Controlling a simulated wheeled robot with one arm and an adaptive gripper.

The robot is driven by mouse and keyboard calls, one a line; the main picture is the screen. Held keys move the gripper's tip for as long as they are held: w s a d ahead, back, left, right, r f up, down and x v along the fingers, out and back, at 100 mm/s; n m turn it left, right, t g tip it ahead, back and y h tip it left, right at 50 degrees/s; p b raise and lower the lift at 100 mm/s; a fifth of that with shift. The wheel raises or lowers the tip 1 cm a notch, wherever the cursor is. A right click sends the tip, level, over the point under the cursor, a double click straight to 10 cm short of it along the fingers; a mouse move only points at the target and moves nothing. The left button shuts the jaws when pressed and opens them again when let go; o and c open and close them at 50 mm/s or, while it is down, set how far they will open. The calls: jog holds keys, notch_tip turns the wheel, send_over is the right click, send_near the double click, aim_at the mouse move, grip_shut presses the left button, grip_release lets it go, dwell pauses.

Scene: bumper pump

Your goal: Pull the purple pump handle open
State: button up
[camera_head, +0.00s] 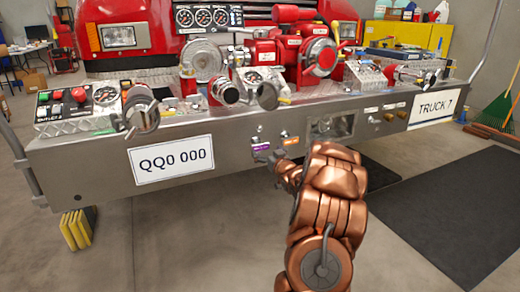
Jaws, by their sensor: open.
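A small purple tag (261,147) shows on the front face of the metal truck bumper, right of the plate reading QQ0 000. I cannot make out the purple handle's own shape or how far it stands out. My copper-coloured arm reaches up from the lower right, and my gripper (274,160) is at its far end, close to the bumper face just below and right of the purple tag. The gripper is open. It is small and dark in this view, and I cannot tell whether it touches the handle or has it between the fingers.
An orange tag (290,141) sits right of the purple one, with a recessed panel (331,126) beyond it. The bumper (90,155) carries gauges, valves and hose fittings. Yellow-black blocks (77,229) stand below left. A dark mat (455,220) lies right; the floor ahead is clear.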

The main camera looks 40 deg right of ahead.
aim_at(261, 146)
jog(key=b+x, duration=0.1)
jog(key=x, duration=0.3)
jog(key=shift+w+d+f, duration=0.1)
jog(key=shift+w+f, duration=0.05)
jog(key=shift+w, duration=0.25)
jog(key=shift+w+d, duration=0.2)
jog(key=shift+w, duration=0.4)
jog(key=shift+c, duration=0.3)
